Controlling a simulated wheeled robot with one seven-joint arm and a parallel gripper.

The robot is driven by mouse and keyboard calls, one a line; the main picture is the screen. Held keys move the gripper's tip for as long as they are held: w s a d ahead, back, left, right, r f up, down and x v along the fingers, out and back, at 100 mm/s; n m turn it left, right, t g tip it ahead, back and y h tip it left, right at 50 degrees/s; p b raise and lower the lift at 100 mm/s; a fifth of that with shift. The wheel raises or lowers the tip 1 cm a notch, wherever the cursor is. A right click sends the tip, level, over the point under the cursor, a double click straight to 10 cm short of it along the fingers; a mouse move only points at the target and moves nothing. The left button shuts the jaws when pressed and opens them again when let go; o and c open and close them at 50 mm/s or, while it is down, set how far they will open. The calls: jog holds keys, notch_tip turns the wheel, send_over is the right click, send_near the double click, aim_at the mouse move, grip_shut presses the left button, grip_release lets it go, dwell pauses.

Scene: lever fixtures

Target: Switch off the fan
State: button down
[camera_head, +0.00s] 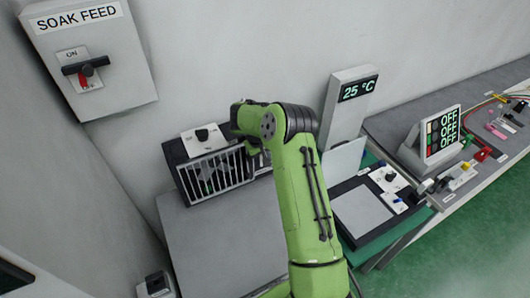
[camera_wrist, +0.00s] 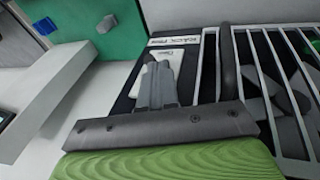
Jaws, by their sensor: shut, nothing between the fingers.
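The fan unit is a dark box with a pale barred grille (camera_head: 218,173), standing against the wall left of my arm. A white plate with a black knob (camera_head: 203,135) sits at its top left. In the wrist view, a label reading RACK FAN (camera_wrist: 187,41) lies beside a white switch plate (camera_wrist: 176,55) and the grille bars (camera_wrist: 283,85). My gripper (camera_wrist: 157,72) is shut and empty, its fingertips in front of that plate and covering much of it. Its switch handle is hidden or cannot be made out. Contact cannot be told. In the head view my arm hides the fingertips.
A SOAK FEED box (camera_head: 88,55) with a lever hangs at upper left. A 25 °C display (camera_head: 348,105) stands right of my arm. A dark unit with small switches (camera_head: 362,212) and an OFF display (camera_head: 433,135) stand further right. The grey surface (camera_head: 215,240) below the fan is clear.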

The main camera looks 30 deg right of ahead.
jog(key=shift+f, duration=0.1)
jog(key=shift+s+f+t+b, duration=0.1)
jog(key=shift+s+t+b, duration=0.15)
jog(key=shift+b, duration=0.75)
